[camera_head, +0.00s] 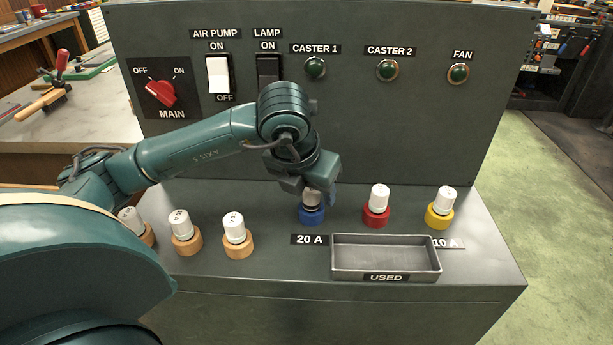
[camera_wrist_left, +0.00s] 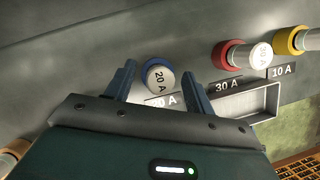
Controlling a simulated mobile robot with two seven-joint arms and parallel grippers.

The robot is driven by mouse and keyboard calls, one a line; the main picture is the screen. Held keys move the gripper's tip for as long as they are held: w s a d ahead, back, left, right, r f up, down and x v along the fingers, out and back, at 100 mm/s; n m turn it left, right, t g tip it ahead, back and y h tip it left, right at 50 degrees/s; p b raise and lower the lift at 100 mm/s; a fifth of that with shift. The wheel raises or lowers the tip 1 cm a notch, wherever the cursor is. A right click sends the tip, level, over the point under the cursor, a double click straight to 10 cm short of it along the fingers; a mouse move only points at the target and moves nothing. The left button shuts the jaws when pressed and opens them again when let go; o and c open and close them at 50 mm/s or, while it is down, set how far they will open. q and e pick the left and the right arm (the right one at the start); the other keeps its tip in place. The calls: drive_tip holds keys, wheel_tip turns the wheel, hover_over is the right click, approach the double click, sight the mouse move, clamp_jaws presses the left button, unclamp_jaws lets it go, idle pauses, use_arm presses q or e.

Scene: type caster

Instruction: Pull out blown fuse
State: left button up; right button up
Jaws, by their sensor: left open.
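In the left wrist view the cap marked 20 A (camera_wrist_left: 160,79) shows between the fingertips, with gaps on both sides. Other white fuse caps stand in the red socket (camera_head: 376,217) and the yellow socket (camera_head: 439,217). The frames do not show which fuse is blown. My right gripper is not in view.
An empty grey tray (camera_head: 386,262) labelled USED lies in front of the coloured sockets. Three white-capped fuses in tan holders, one of them (camera_head: 236,232), stand to the left. The upright panel (camera_head: 390,130) with switches and lamps rises close behind my gripper.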

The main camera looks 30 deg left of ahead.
use_arm(q)
drive_tip(key=shift+w+f, duration=0.1)
drive_tip(key=shift+f, duration=0.15)
drive_tip(key=shift+c, duration=0.4)
clamp_jaws()
idle(0.4)
